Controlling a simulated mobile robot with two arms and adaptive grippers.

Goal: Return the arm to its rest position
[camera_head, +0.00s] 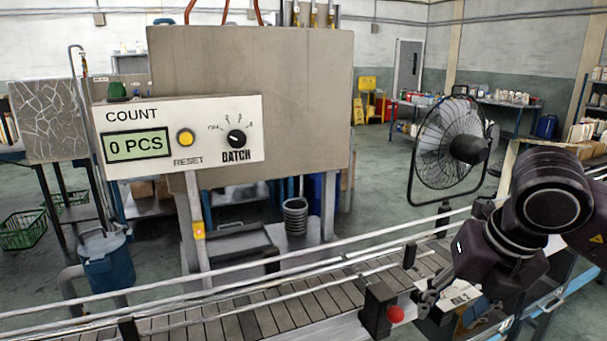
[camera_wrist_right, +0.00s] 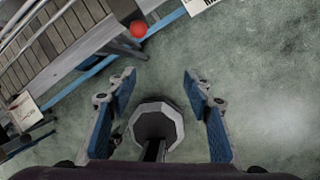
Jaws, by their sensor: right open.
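My right gripper (camera_head: 428,300) is at the lower right of the head view, in front of the conveyor and to the right of the red ball-shaped knob (camera_head: 396,314). In the right wrist view my right gripper (camera_wrist_right: 160,100) has its two blue-padded fingers spread apart with only floor between them. The red knob (camera_wrist_right: 138,29) shows beyond the fingers, at the edge of the conveyor. My right arm comes in from the right of the head view. My left gripper is in neither view.
A conveyor (camera_head: 270,316) with guard rails runs across the front. Behind it stands a grey machine with a control panel (camera_head: 222,127) reading "0 PCS". A black fan (camera_head: 448,145) stands to its right and a blue bucket (camera_head: 107,262) at the left. Floor (camera_wrist_right: 255,75) is open beside the conveyor.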

